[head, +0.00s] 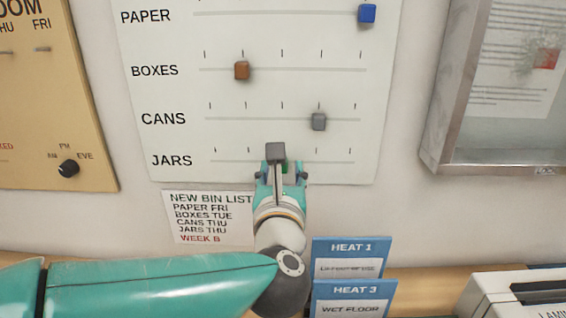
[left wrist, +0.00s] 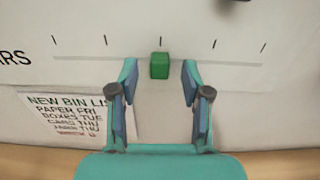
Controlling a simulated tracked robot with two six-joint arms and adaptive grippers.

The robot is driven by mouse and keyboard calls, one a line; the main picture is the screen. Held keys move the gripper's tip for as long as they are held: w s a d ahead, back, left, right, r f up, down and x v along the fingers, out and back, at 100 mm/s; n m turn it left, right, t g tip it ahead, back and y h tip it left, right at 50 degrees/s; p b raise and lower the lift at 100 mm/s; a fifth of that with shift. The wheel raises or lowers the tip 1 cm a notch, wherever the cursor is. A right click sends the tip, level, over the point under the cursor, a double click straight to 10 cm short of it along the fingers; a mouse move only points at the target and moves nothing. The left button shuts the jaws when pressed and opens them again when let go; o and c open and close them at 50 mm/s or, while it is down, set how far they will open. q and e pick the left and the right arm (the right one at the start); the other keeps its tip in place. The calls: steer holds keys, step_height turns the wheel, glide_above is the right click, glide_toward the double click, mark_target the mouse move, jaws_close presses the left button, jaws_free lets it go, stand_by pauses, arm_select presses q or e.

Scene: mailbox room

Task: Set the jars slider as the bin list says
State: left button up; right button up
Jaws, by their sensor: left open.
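The green jars slider (left wrist: 160,66) sits at the middle of its track, with two ticks visible on each side, in the left wrist view. In the head view only a bit of green (head: 285,168) shows, mostly hidden by my gripper. My left gripper (head: 280,172) is open. In the left wrist view its fingertips (left wrist: 159,72) stand on either side of the slider, with gaps at both sides. The bin list (head: 208,217) hangs below the board and reads PAPER FRI, BOXES TUE, CANS THU, JARS THU, WEEK B. My right gripper is not in view.
On the same white board, the blue paper slider (head: 367,13) is far right, the brown boxes slider (head: 242,70) at the second tick, the grey cans slider (head: 319,121) at the fourth. A tan board (head: 90,120) is left, a framed case (head: 440,110) right. Blue cards (head: 350,249) stand below.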

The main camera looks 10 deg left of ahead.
arm_select(q)
steer(key=shift+w+a, duration=0.15)
steer(key=shift+w, duration=0.65)
steer(key=shift+c, duration=0.3)
jaws_close()
